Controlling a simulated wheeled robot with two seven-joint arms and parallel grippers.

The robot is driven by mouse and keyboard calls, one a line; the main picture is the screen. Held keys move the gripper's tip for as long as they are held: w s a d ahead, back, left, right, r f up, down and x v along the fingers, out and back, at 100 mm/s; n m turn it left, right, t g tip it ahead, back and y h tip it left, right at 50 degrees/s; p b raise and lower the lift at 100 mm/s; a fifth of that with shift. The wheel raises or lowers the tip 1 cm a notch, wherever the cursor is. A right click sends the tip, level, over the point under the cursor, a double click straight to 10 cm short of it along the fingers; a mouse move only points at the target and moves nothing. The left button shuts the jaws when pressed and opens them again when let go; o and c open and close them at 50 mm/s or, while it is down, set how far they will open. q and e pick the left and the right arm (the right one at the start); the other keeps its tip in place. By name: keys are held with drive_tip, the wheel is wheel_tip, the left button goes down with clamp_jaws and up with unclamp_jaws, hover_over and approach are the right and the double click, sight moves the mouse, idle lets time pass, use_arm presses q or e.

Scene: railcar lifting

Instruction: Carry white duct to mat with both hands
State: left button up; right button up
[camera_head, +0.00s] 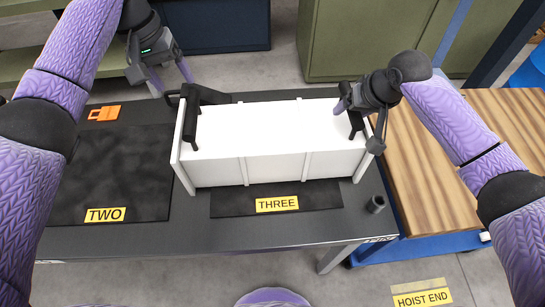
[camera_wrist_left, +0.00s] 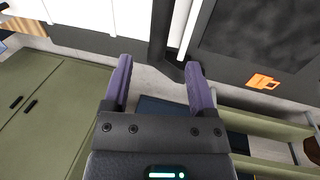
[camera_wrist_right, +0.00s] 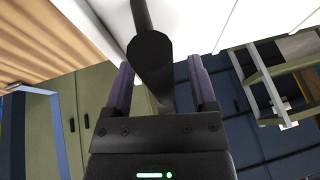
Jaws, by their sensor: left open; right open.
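The white duct (camera_head: 280,130) is a long box lying across the dark table, over the mat labelled THREE (camera_head: 235,204). A black handle is fixed at each end. My left gripper (camera_head: 170,80) is open just behind the left handle (camera_head: 190,122); in the left wrist view (camera_wrist_left: 158,75) a dark handle part lies ahead, near the gap between the fingers. My right gripper (camera_head: 357,108) is open at the right handle (camera_head: 356,122). In the right wrist view the handle bar (camera_wrist_right: 150,60) reaches between the open fingers. Contact cannot be told.
A bare dark mat labelled TWO (camera_head: 115,175) lies to the left, with an orange tag (camera_head: 104,113) behind it. A small black cup (camera_head: 376,204) stands right of the duct. A wooden-topped table (camera_head: 440,150) adjoins on the right. Green cabinets (camera_head: 365,40) stand behind.

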use_arm(q)
drive_tip(key=shift+a+r, duration=0.1)
drive_tip(key=shift+r, duration=0.4)
use_arm(e)
drive_tip(key=v, duration=1.2)
drive_tip(key=shift+d, duration=0.1)
drive_tip(key=shift+f, duration=0.1)
